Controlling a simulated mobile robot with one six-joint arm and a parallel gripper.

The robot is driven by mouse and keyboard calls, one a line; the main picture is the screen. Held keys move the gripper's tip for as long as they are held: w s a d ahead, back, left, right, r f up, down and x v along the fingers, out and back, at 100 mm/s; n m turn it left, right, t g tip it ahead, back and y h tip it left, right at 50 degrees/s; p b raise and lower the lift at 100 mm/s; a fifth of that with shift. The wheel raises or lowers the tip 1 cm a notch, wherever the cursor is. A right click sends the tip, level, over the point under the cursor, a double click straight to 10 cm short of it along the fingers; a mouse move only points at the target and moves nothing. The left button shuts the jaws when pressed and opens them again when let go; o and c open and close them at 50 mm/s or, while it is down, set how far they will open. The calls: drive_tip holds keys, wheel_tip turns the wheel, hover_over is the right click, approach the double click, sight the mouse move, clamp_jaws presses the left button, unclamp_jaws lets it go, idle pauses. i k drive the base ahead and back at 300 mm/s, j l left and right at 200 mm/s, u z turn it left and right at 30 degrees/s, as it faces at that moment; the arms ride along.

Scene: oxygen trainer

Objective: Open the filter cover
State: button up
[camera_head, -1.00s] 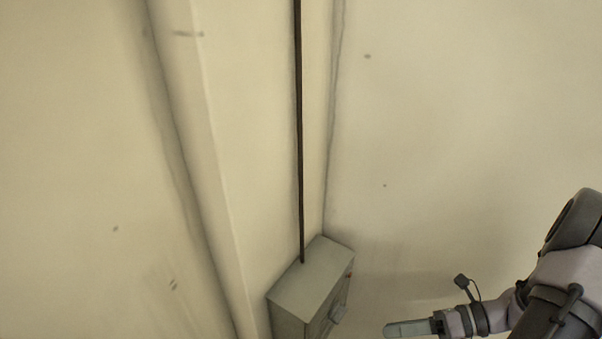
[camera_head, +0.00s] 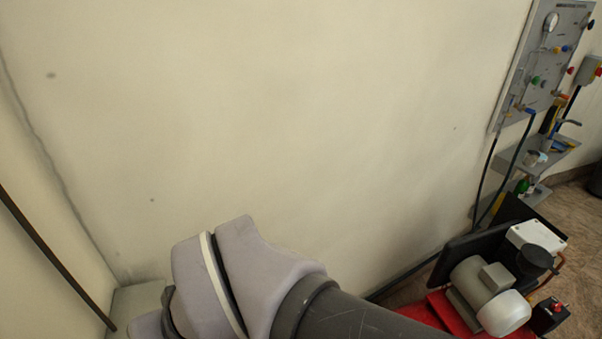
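I cannot make out a filter cover in this view. A machine (camera_head: 490,297) with a light grey motor, a white box and a black cylinder stands on a red base at the lower right. Whether any of its parts is the filter cover, I cannot tell. A links-and-joint part of my own arm crosses the bottom middle, in front of the wall. My gripper is outside the picture, so its fingers and what they hold are hidden.
A grey wall panel (camera_head: 545,60) with a gauge and coloured knobs hangs at the upper right. Shelves (camera_head: 540,158) with tools sit below it. Dark hoses (camera_head: 487,180) run down towards the machine. A grey box (camera_head: 138,306) stands in the left corner. Brown floor shows at the right.

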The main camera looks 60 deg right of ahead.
sight(537, 255)
drive_tip(key=z, duration=0.95)
drive_tip(key=j+z, duration=0.1)
drive_tip(key=z, duration=1.8)
drive_tip(key=k+z, duration=0.1)
drive_tip(key=z, duration=0.85)
drive_tip(key=i+l, duration=0.2)
drive_tip(key=i, duration=0.15)
drive_tip(key=i+l+z, duration=0.1)
drive_tip(key=i, duration=0.25)
drive_tip(key=l, duration=0.1)
